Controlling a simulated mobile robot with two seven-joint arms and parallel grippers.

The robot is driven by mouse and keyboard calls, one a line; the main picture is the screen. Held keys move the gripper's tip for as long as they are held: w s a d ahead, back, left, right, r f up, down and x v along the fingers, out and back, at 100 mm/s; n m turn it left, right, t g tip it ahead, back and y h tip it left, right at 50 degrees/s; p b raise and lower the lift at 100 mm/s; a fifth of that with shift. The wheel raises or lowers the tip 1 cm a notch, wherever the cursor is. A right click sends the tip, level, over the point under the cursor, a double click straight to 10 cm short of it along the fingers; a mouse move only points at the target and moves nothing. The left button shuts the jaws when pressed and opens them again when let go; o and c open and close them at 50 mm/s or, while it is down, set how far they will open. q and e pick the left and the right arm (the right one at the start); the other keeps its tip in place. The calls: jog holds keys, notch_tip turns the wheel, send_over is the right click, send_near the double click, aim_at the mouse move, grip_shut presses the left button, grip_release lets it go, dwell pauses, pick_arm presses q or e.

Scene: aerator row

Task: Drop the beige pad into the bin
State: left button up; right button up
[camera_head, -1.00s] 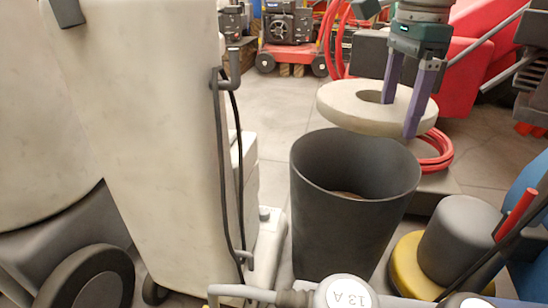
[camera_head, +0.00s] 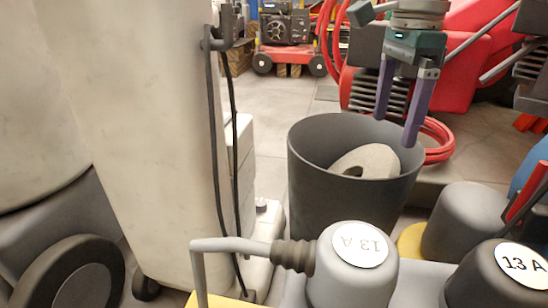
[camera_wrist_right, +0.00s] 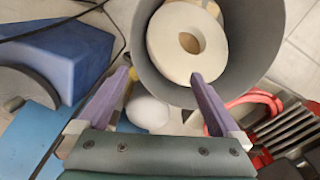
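The beige pad (camera_head: 368,161), a thick ring with a centre hole, lies tilted inside the dark grey bin (camera_head: 309,183). In the right wrist view the pad (camera_wrist_right: 168,48) shows nearly whole within the bin's rim (camera_wrist_right: 139,45). My right gripper (camera_head: 396,132) is open and empty, its two purple fingers spread above the bin's back right rim. In the right wrist view its fingers (camera_wrist_right: 164,76) stand wide apart with nothing between them. The pad's lower part is hidden by the bin wall in the head view. My left gripper is not in view.
A tall cream machine (camera_head: 150,120) with a black cable stands left of the bin. Grey units labelled 13 A (camera_head: 352,275) stand in front. Red hoses (camera_head: 440,140) and a red machine (camera_head: 472,65) are behind on the right. Floor shows behind the bin.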

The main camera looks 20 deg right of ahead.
notch_tip(320, 180, up, 10)
jog(key=p, duration=0.7)
